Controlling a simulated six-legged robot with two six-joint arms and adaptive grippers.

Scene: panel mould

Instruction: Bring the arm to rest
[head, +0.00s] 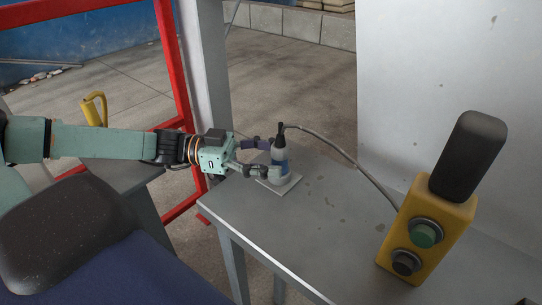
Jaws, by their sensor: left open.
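The tool stands on a light square plate (290,187). My right gripper is not in view.
A dark hose (345,153) runs from the tool's top across the grey table (320,215). A yellow button box (428,235) with green and black buttons is at right. A red frame (171,60) stands behind my arm, and a yellow handle (94,107) is at left.

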